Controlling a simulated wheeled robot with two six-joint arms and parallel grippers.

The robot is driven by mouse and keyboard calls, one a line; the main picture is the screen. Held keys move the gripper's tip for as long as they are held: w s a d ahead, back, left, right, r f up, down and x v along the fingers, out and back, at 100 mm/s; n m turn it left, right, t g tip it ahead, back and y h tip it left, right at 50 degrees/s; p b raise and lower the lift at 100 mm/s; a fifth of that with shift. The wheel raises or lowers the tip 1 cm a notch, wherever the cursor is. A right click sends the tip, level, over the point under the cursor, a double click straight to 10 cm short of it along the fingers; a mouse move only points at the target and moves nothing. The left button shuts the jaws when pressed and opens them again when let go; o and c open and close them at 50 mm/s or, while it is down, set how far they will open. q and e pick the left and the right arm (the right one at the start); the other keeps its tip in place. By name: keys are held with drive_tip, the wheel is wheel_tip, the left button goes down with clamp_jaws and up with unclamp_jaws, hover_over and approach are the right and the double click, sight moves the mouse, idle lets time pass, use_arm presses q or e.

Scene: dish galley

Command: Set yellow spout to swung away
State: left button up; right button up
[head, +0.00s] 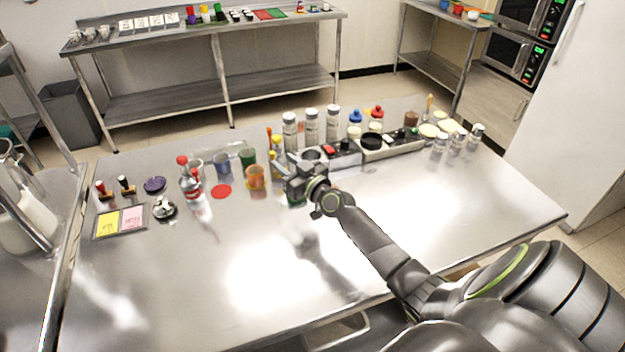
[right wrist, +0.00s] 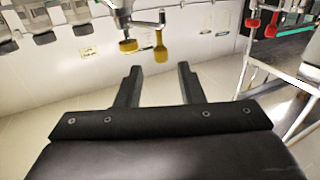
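A yellow paddle-shaped piece (right wrist: 160,47) hangs from a slim stem at the top of the right wrist view. Beside it is a metal fitting with a yellow round end (right wrist: 128,45). I cannot tell for sure which of these is the yellow spout. My right gripper (right wrist: 158,75) is open, its two dark fingers apart with nothing between them. The yellow pieces lie beyond the fingertips, with no contact visible. In the head view my right gripper (head: 292,170) is above the steel table, close to thin yellow and orange items (head: 277,146). My left gripper is not in view.
The steel table (head: 370,245) is clear in front. Cups, a red-capped bottle (head: 190,182) and a red disc (head: 221,191) stand left of the gripper. Jars (head: 311,126) and a dark tray (head: 385,149) are behind it. Red-ended pieces (right wrist: 272,24) show at right in the wrist view.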

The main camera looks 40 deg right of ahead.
drive_tip(key=s+d, duration=0.1)
drive_tip(key=s, duration=1)
drive_tip(key=shift+s+d+p, duration=0.15)
drive_tip(key=shift+p, duration=0.2)
